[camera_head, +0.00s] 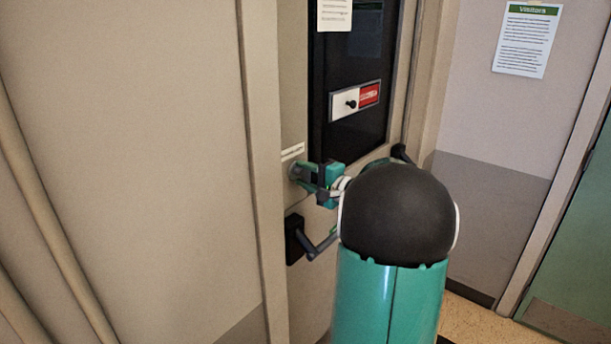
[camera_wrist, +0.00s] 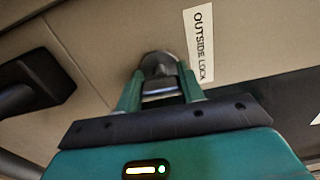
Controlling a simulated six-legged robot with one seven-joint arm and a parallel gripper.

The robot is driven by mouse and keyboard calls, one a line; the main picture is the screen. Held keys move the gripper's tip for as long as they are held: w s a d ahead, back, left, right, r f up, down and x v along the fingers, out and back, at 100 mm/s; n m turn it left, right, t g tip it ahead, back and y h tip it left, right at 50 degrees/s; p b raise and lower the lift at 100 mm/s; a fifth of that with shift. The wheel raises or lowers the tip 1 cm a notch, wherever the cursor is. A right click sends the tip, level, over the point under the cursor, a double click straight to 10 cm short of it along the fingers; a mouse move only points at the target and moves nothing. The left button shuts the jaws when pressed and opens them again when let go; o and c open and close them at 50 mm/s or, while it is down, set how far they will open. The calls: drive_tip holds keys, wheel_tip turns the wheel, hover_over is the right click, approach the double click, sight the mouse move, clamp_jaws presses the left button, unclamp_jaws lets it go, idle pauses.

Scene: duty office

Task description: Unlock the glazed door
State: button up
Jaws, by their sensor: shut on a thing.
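The glazed door (camera_head: 293,190) has a dark glass pane (camera_head: 340,60) and stands closed in its frame, as far as I can see. My gripper (camera_head: 312,178) is at the door's edge, below the pane. In the wrist view my gripper (camera_wrist: 160,95) is shut on the outside lock (camera_wrist: 158,66), a dark round fitting with a small metallic part between the teal fingers. I cannot tell whether that part is a key or a knob. A label reading "OUTSIDE LOCK" (camera_wrist: 199,45) is beside it. The dark lever handle (camera_head: 312,243) is below the lock; its mount shows in the wrist view (camera_wrist: 38,84).
A plate with a black knob and a red area (camera_head: 355,100) is seen at the pane. A paper sheet (camera_head: 334,14) is above it. A visitors notice (camera_head: 526,38) hangs on the right wall. A green door (camera_head: 580,250) is at far right, with bare floor before it.

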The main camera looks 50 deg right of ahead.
drive_tip(key=shift+n, duration=0.4)
drive_tip(key=o, duration=1)
drive_tip(key=shift+s, duration=0.1)
drive_tip(key=s+d, duration=0.1)
drive_tip(key=s, duration=1.2)
drive_tip(key=shift+s, duration=0.3)
drive_tip(key=shift+d, duration=0.1)
